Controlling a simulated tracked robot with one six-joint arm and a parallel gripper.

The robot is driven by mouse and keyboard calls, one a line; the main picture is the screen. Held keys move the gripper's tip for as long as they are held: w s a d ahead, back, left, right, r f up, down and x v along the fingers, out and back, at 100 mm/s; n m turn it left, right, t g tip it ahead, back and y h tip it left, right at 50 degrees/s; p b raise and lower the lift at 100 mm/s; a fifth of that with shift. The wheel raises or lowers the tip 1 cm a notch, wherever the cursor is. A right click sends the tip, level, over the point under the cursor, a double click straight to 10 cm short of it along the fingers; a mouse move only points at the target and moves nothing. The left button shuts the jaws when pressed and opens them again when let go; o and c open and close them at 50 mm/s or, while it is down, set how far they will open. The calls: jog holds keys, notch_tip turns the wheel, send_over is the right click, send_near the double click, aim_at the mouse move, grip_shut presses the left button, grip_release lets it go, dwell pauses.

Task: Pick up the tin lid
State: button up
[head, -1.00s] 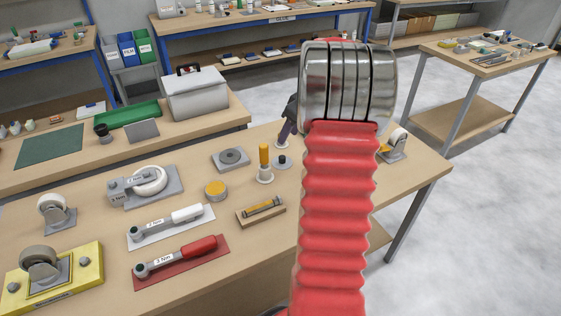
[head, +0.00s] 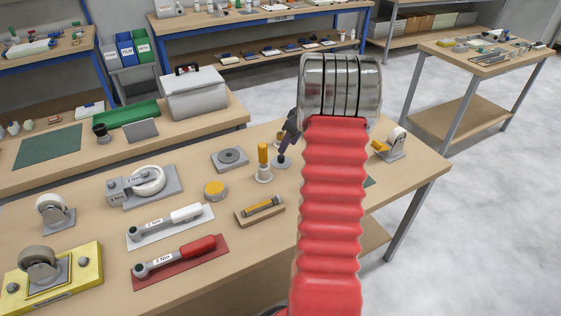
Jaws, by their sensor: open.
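A small round tin (head: 215,189) with a yellow-orange lid on top sits on the near bench, left of a yellow-handled tool. It is the only thing I can take for the tin lid, and I cannot tell lid and body apart clearly.
A yellow-handled tool (head: 263,160) stands upright between the tin and my gripper. A square grey plate (head: 230,158) lies behind the tin; a wooden block (head: 260,209) is in front. White and red torque wrenches (head: 180,258) lie front left. A caster (head: 393,144) stands right of my arm.

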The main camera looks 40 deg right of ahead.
aim_at(282, 156)
jog(key=shift+x, duration=1.45)
jog(key=shift+x, duration=2.6)
grip_shut()
